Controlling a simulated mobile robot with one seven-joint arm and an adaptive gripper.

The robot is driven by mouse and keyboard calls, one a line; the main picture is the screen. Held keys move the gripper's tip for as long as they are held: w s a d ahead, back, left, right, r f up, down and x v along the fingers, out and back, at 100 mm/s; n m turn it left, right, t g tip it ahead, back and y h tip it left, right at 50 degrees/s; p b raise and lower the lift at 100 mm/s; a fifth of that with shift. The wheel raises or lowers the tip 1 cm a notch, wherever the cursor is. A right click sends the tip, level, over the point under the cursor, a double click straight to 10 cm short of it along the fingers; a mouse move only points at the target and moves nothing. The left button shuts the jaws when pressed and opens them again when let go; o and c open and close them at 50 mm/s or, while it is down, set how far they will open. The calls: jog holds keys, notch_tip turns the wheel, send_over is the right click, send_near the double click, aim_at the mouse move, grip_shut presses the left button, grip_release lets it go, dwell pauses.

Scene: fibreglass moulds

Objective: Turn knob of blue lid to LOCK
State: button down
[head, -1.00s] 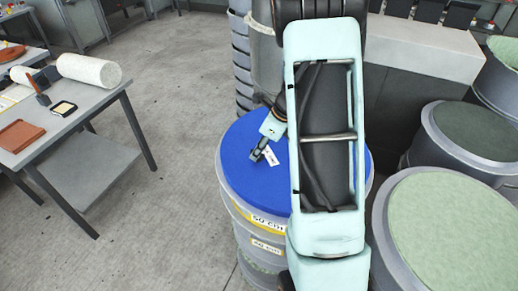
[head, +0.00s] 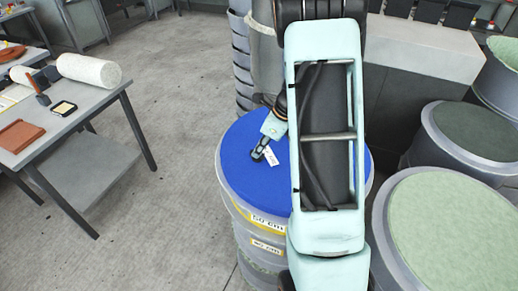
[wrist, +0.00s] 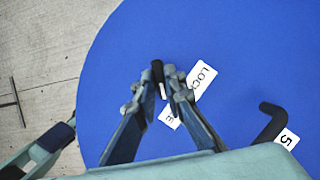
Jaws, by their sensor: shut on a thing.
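The blue lid (head: 236,168) tops a round drum below my arm, and it fills much of the wrist view (wrist: 240,50). My gripper (wrist: 160,80) is low over the lid, its two fingers shut on a small black knob (wrist: 157,69). A white mark shows on the knob between the fingers. The white LOCK label (wrist: 202,80) lies just right of the knob, its last letters partly covered by the right finger. A second white label (wrist: 168,118), with only an E readable, shows between the fingers. My gripper (head: 258,153) also shows in the head view.
A black bent handle (wrist: 268,122) stands on the lid at right, beside a label reading 5. Drums with pale green tops (head: 450,235) crowd the right. A grey table (head: 75,125) with a white roll stands at left. Open floor lies between table and drum.

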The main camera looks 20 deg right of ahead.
jog(key=n, duration=0.2)
jog(key=n+g, duration=0.1)
jog(key=n, duration=0.1)
jog(key=shift+w+d+y, duration=0.1)
jog(key=shift+w+y, duration=0.1)
jog(key=shift+y, duration=0.2)
jog(key=n+g, duration=0.1)
jog(key=n, duration=0.3)
jog(key=shift+w+n+g, duration=0.1)
jog(key=shift+n+g, duration=0.2)
jog(key=shift+g, duration=0.1)
jog(key=n+g, duration=0.1)
jog(key=n, duration=0.3)
jog(key=shift+w+g, duration=0.1)
jog(key=shift+g, duration=0.3)
jog(key=shift+n+g+h, duration=0.5)
jog(key=shift+n+g, duration=0.1)
jog(key=shift+n, duration=1.7)
jog(key=c, duration=2)
grip_release()
jog(key=shift+w+r, duration=0.1)
